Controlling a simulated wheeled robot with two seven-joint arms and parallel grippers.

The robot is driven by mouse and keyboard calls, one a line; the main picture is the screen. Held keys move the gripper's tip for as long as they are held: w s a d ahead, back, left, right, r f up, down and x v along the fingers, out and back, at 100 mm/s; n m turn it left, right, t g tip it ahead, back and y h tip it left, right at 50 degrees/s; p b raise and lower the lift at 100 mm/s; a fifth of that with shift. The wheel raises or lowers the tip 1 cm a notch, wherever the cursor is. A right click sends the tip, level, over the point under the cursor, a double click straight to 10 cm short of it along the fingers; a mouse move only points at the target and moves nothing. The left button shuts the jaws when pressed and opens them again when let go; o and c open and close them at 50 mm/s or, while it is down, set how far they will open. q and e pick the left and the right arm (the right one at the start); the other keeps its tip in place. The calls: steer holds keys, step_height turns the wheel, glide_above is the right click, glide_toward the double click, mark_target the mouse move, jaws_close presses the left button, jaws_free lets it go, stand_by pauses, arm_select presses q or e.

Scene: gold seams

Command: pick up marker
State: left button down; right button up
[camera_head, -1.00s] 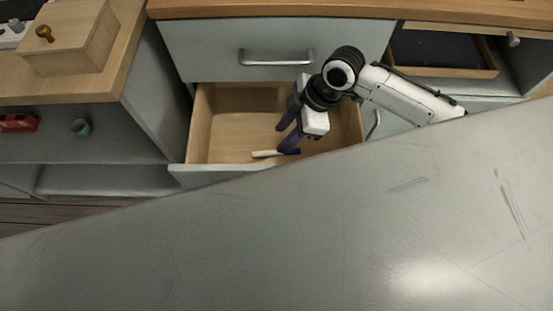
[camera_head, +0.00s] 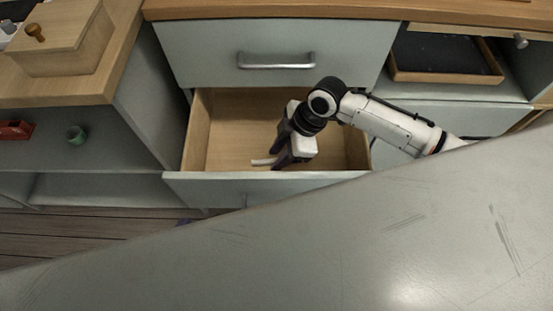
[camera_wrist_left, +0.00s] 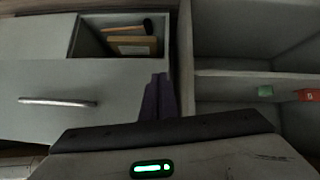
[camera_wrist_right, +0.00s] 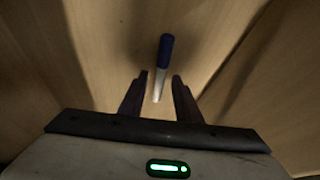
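The marker (camera_wrist_right: 161,68) has a blue cap and a white body and lies in the open wooden drawer. In the right wrist view its white end lies between the two fingers, with a gap on each side. In the head view only its white part (camera_head: 262,162) shows beside the fingers. My right gripper (camera_wrist_right: 159,92) is open, low inside the drawer (camera_head: 228,130). My left gripper (camera_wrist_left: 160,98) has its dark fingers together with nothing visible between them. In the head view just a small purple tip (camera_head: 183,222) shows past the counter edge.
The drawer's front panel (camera_head: 215,189) and walls surround my right gripper. A grey countertop (camera_head: 330,245) fills the foreground. A wooden box (camera_head: 65,45) stands on the left cabinet, above a green cup (camera_head: 76,135) and a red object (camera_head: 15,131). A dark tray (camera_head: 443,58) sits at right.

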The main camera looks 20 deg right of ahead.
jaws_close()
steer(key=shift+r, duration=0.1)
